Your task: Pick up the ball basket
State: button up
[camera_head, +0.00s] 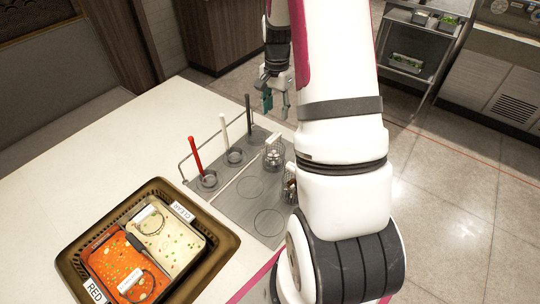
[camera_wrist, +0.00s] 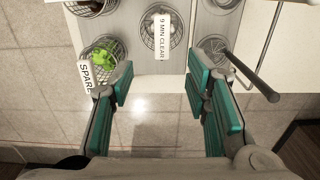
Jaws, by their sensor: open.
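A wire basket (camera_head: 273,154) with pale round pieces stands at the far end of the grey well insert in the head view; it looks like the ball basket. In the wrist view a wire basket (camera_wrist: 177,38) labelled "9 MIN CLEAR" stands at top centre and appears to be the same one; its contents are hard to make out. My gripper (camera_head: 276,98) is raised beyond the insert's far edge. In the wrist view my gripper (camera_wrist: 163,98) is open and empty, its teal-padded fingers apart. The basket lies ahead of the fingertips, not between them.
A basket with green pieces (camera_wrist: 106,54) and a "SPARE" label (camera_wrist: 86,77) stand left of it. A dark ladle (camera_wrist: 250,76) leans out of the right well. Red (camera_head: 195,157) and white (camera_head: 223,130) handles stand upright. A brown crate (camera_head: 226,241) holds sauce trays.

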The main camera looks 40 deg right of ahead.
send_over(274, 137)
jog(key=f, duration=0.6)
jog(key=shift+s+d+f+p, duration=0.1)
jog(key=shift+d+f+p, duration=0.15)
jog(key=shift+f+p, duration=0.15)
jog(key=shift+w+a+f+p, duration=0.15)
jog(key=shift+f+p, duration=0.15)
jog(key=shift+f, duration=1.1)
jog(key=shift+w+a+f+p, duration=0.1)
jog(key=shift+f+p, duration=0.2)
jog(key=shift+f, duration=1.05)
grip_shut()
